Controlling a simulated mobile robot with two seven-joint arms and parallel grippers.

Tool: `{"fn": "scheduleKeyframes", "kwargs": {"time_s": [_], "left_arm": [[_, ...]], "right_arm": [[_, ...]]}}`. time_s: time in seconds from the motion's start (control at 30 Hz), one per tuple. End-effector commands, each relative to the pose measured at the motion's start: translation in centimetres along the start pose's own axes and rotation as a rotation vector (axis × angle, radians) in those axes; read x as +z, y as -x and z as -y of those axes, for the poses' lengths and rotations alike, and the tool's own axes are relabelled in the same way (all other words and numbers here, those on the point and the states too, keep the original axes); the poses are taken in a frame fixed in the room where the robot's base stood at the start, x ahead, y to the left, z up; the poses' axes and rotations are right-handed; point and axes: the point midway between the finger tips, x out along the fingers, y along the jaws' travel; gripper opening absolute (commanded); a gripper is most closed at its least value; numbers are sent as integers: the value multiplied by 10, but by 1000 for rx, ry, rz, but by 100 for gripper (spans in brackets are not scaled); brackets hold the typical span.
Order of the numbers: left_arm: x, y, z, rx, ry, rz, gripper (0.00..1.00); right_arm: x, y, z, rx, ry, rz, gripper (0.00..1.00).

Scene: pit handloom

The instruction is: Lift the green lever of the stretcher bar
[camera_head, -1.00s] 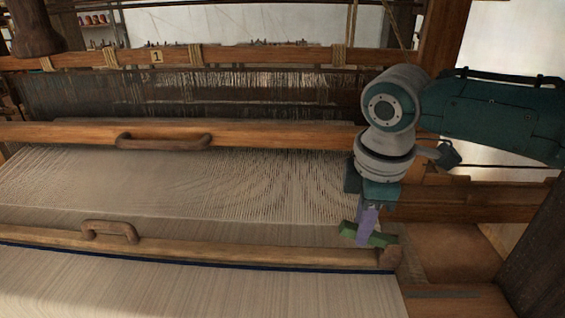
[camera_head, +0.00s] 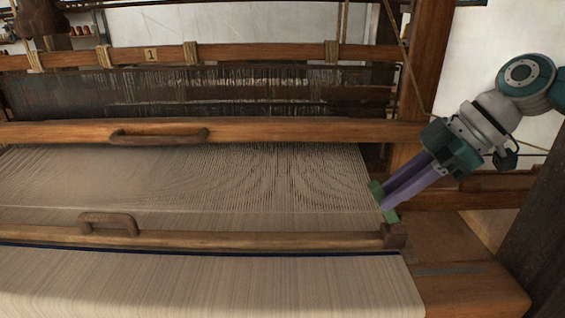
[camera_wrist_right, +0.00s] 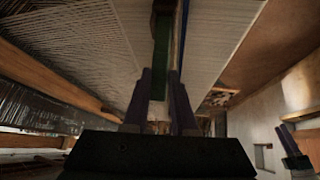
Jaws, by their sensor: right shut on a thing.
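The stretcher bar (camera_head: 215,239) lies across the cloth, with a wooden block at its right end. The green lever (camera_head: 391,216) is at that end, tilted up steeply, its middle hidden by my fingers. My right gripper (camera_head: 383,196) comes in from the right and is shut on the lever, its purple fingers pointing down and left. In the right wrist view the lever (camera_wrist_right: 156,70) is a green strip running between the two fingers. My left gripper (camera_wrist_right: 285,140) seems to show small at the right edge of that view; its jaws are unclear.
The wooden beam with a handle (camera_head: 260,132) runs behind the warp threads (camera_head: 250,180). A wooden post (camera_head: 422,75) stands behind my right gripper. A dark post (camera_head: 535,240) stands at the right. Woven cloth (camera_head: 200,285) covers the front.

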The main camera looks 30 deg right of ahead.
Motion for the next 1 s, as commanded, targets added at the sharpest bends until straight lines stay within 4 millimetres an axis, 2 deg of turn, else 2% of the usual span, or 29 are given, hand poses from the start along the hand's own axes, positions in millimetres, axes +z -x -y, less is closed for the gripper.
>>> {"fn": "scheduleKeyframes", "kwargs": {"time_s": [0.43, 0.47, 0.7, 1.0], "left_arm": [[0, -2, -3, 8, 10, -1, 50], [0, -2, -3, 8, 10, -1, 50], [0, -2, -3, 8, 9, -1, 50], [0, -1, -1, 3, 3, 0, 50]], "right_arm": [[-1, 1, 0, -3, -3, -14, 0], [-1, 1, 0, -4, -3, -14, 27], [0, 0, 0, -4, -3, -11, 54], [0, 2, 0, -4, -4, -10, 55]]}}
